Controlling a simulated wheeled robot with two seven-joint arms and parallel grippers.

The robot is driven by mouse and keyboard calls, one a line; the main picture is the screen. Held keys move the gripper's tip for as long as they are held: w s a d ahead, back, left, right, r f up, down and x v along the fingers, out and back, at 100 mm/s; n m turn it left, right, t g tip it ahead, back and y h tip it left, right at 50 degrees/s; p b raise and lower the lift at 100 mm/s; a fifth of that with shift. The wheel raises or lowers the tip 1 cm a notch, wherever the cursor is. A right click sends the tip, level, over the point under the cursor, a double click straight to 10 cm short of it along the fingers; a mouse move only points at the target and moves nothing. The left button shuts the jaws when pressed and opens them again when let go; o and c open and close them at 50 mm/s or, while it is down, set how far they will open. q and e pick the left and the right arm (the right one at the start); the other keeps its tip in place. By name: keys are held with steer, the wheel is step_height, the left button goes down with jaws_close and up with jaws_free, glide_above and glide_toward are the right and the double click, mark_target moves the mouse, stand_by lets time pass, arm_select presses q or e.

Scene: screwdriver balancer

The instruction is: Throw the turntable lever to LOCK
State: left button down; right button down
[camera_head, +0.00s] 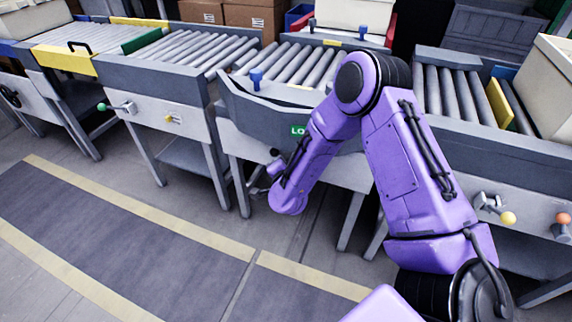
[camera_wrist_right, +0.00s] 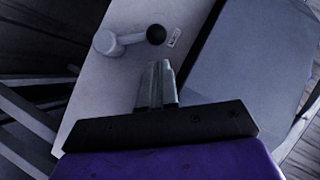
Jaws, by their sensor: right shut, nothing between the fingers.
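The turntable lever shows in the right wrist view as a light grey arm (camera_wrist_right: 130,39) on a round hub (camera_wrist_right: 106,42), with a black ball knob (camera_wrist_right: 156,34) at its end. It is mounted on a pale panel. My right gripper (camera_wrist_right: 157,65) is shut and empty, its fingertips below the knob in that picture and apart from it. In the head view the turntable (camera_head: 255,105) stands in the middle, with a green sign (camera_head: 297,130) reading "LO", the rest hidden by my purple right arm. The lever is mostly hidden there. My left gripper is out of view.
Roller conveyors (camera_head: 180,48) flank the turntable on the left and right. A green-knobbed lever (camera_head: 117,107) is on the left conveyor's front, and yellow-knobbed (camera_head: 508,218) and orange-knobbed (camera_head: 563,218) levers are at the right. The floor (camera_head: 120,225) in front is clear.

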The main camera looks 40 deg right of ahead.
steer(key=v, duration=0.4)
steer(key=shift+s, duration=0.1)
stand_by(0.3)
steer(key=s+a+f+n+g+y+p, duration=0.1)
steer(key=s+f+n+g+p, duration=0.1)
steer(key=s, duration=0.8)
steer(key=s+a+f+n+g+y+p, duration=0.1)
steer(key=s+f+n+g+p, duration=0.2)
steer(key=s, duration=0.8)
steer(key=s+a+f+n+g+y+p, duration=0.1)
steer(key=s+f+n+g, duration=0.3)
steer(key=s, duration=0.6)
step_height(320, 180, down, 2)
steer(key=shift+s+f+n+p, duration=0.1)
steer(key=shift+s+n+p, duration=0.15)
steer(key=shift+n+p, duration=0.6)
steer(key=shift+s, duration=0.1)
